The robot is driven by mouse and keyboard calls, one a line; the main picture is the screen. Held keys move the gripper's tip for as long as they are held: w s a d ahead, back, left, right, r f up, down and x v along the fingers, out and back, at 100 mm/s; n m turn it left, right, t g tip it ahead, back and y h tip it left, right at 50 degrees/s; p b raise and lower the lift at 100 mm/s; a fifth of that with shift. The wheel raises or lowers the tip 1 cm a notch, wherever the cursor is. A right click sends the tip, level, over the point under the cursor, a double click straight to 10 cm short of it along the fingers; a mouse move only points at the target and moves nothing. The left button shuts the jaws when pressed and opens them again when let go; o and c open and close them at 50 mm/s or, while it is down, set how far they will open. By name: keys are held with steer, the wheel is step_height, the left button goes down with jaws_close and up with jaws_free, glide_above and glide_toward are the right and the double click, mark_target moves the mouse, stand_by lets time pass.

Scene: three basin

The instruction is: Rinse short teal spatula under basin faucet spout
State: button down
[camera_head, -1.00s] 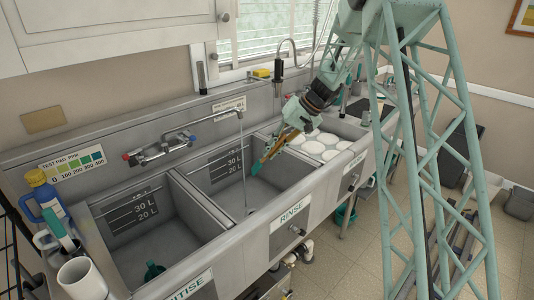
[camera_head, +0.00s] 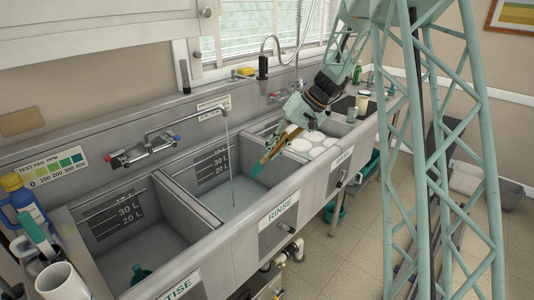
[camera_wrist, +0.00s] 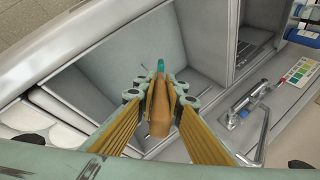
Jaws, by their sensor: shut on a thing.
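My gripper (camera_head: 271,150) is shut on the short teal spatula, holding it by its wooden handle, which shows in the wrist view (camera_wrist: 161,118). The spatula's teal head (camera_head: 256,168) points down and left over the rinse basin (camera_head: 282,188); the head also shows in the wrist view (camera_wrist: 160,66). The faucet spout (camera_head: 224,106) lets a thin stream of water (camera_head: 231,160) fall into this basin. The spatula head is to the right of the stream, apart from it in the head view. The fingers hide part of the handle.
The sanitise basin (camera_head: 128,240) lies left, with a green item (camera_head: 140,273) inside. White plates (camera_head: 307,143) are in the right basin. A divider (camera_head: 190,207) separates left and middle basins. A blue bottle (camera_head: 22,203) and white mug (camera_head: 62,283) stand at far left.

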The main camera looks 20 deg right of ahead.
steer(key=shift+s+d+r+b, duration=0.2)
steer(key=shift+s+d, duration=0.25)
steer(key=shift+s, duration=0.3)
steer(key=shift+s+d+r+b, duration=0.1)
steer(key=shift+s+d+b, duration=0.1)
steer(key=shift+s+d, duration=0.4)
steer(key=shift+s+a, duration=0.1)
steer(key=shift+a, duration=0.15)
